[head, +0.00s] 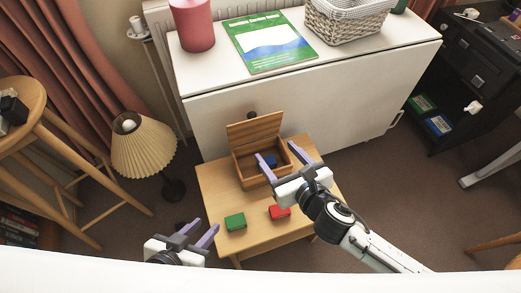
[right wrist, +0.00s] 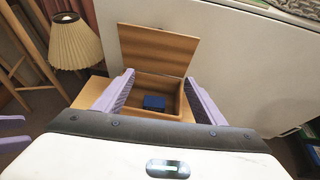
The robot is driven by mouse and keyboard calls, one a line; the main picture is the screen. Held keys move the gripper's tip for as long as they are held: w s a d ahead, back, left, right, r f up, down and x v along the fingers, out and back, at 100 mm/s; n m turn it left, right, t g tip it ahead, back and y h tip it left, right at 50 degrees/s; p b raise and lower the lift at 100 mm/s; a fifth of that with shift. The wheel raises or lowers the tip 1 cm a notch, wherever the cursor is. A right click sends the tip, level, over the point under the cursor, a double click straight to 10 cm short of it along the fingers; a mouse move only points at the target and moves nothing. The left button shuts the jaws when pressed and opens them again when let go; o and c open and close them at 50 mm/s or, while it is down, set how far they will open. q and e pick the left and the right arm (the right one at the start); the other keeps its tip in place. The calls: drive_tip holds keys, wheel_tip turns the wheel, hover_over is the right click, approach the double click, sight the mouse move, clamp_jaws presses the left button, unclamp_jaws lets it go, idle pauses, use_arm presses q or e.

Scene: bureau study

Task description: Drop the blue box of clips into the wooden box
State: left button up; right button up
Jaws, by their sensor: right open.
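The wooden box (head: 245,171) stands on the small wooden table with its lid tilted open at the back. The blue box of clips (right wrist: 154,102) lies inside it, on the floor of the box; in the head view it (head: 270,160) is partly hidden by a finger. My right gripper (head: 279,158) is open over the wooden box, its fingers apart on either side of the blue box and not touching it in the right wrist view (right wrist: 160,92). My left gripper (head: 202,234) is open and empty, low at the front left of the table.
A green box (head: 235,222) and a red box (head: 279,212) lie on the front of the small table (head: 213,186). A lamp (head: 143,143) stands to the left. A white cabinet (head: 215,120) rises behind, with a pink cylinder, a green book and a basket on top.

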drive_tip(key=v, duration=0.5)
drive_tip(key=shift+s+p, duration=0.15)
drive_tip(key=shift+p, duration=0.2)
drive_tip(key=shift+r, duration=0.1)
drive_tip(key=s+d+f+n+g+h+p, duration=0.1)
drive_tip(key=s+d+n, duration=0.4)
drive_tip(key=n, duration=1.1)
drive_tip(key=s+d+f+n+g+h+p, duration=0.2)
drive_tip(key=s+d+n+p, duration=0.3)
drive_tip(key=n, duration=1.1)
drive_tip(key=s+d+f, duration=0.1)
drive_tip(key=s, duration=0.2)
drive_tip(key=shift+f+n+p, duration=0.15)
drive_tip(key=shift+n+p, duration=0.15)
drive_tip(key=shift+n, duration=0.1)
drive_tip(key=shift+a, duration=0.1)
